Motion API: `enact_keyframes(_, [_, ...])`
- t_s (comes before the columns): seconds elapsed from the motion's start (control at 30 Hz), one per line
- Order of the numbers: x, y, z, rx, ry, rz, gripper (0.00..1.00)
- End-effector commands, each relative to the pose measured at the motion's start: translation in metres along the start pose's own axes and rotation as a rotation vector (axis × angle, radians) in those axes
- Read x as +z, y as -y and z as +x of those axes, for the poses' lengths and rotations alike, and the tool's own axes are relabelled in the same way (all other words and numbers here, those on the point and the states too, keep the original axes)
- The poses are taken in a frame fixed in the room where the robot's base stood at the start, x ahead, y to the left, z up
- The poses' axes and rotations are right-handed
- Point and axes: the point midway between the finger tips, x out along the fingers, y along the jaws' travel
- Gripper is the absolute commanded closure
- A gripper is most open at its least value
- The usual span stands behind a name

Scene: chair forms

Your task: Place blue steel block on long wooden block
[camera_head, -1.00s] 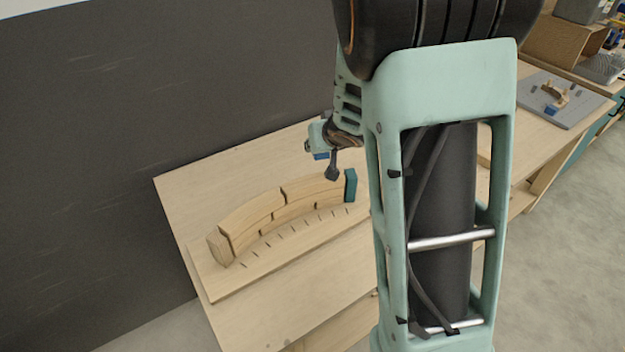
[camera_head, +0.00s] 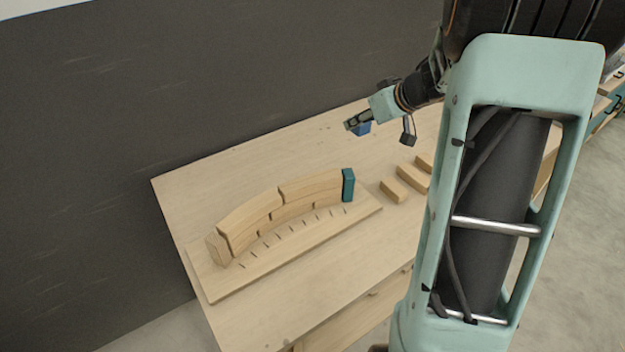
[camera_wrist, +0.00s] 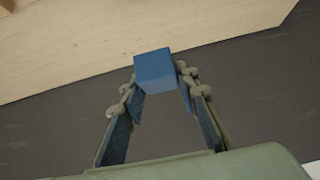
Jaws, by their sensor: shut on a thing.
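My gripper (camera_head: 354,124) is in the air above the table, behind and slightly right of the curved wooden assembly. It is shut on a blue block (camera_head: 362,128), which also shows between the fingertips in the wrist view (camera_wrist: 155,70). A long curved wooden block (camera_head: 250,213) stands on the left of a wooden base board (camera_head: 290,244). Another long curved wooden block (camera_head: 312,187) continues it to the right. A teal block (camera_head: 348,185) stands upright at the right end, and a short wooden block (camera_head: 218,246) stands at the left end.
Several loose wooden blocks (camera_head: 412,178) lie on the table (camera_head: 240,165) to the right of the base board, near my arm. A dark wall (camera_head: 130,120) rises behind the table. The tabletop behind the curved blocks is clear.

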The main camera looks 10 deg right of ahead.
Motion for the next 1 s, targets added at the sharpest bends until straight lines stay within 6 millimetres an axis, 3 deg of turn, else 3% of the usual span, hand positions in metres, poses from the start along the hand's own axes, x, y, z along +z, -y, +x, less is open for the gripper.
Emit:
enact_keyframes(0.2, [0.009,-0.012,-0.013,-0.011,-0.003,-0.014,1.00])
enact_keyframes(0.33, [0.012,-0.005,-0.010,-0.018,-0.003,-0.018,1.00])
enact_keyframes(0.73, [0.024,0.079,0.042,-0.019,-0.001,-0.020,1.00])
enact_keyframes(1.0, [0.044,0.108,0.078,-0.017,-0.002,-0.019,1.00])
